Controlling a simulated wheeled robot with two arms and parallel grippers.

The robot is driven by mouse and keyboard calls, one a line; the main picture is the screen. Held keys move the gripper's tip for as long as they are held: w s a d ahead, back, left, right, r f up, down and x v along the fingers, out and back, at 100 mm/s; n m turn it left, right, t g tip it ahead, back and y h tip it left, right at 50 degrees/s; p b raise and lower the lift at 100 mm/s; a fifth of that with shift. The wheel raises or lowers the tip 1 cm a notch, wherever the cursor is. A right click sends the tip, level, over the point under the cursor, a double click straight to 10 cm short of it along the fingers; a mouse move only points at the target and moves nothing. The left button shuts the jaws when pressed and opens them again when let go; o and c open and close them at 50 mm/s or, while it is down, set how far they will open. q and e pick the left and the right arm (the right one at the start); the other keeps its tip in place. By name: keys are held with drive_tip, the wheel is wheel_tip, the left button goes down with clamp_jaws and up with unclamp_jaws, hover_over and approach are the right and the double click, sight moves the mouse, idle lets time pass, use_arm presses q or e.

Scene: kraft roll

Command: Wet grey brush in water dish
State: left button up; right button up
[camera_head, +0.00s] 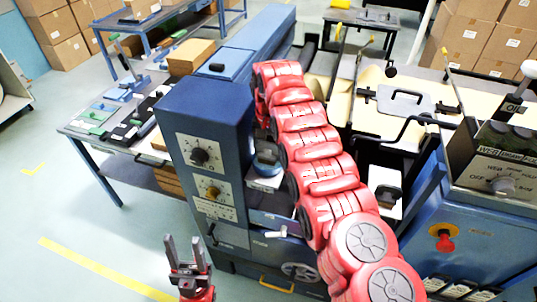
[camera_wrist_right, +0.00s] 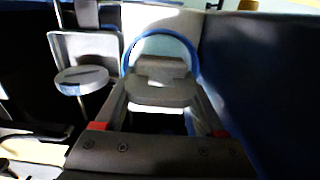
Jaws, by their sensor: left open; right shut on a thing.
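In the right wrist view, my right gripper (camera_wrist_right: 162,100) is shut on a grey piece that looks like the grey brush (camera_wrist_right: 160,90). A curved blue rim (camera_wrist_right: 187,45), which looks like the water dish, shows just beyond the held piece. I cannot tell whether the brush touches water. In the head view, a small blue round dish (camera_head: 266,166) sits on a pale ledge at the machine's front; my red right arm hides the right gripper there. My left gripper (camera_head: 188,254) is open and empty over the floor at the bottom, its fingers pointing up.
A blue machine housing (camera_head: 205,120) with knobs stands left of my right arm. A small round pale disc (camera_wrist_right: 81,79) shows at left in the wrist view. A workbench (camera_head: 105,135) with tools is at left; a control panel (camera_head: 495,170) is at right. Floor at lower left is clear.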

sight(269, 143)
wheel_tip(269, 143, up, 3)
drive_tip(key=shift+f+p, duration=0.15)
drive_tip(key=shift+p, duration=0.75)
wheel_tip(269, 143, up, 2)
drive_tip(key=shift+r+p, duration=0.1)
drive_tip(key=shift+p, duration=1.05)
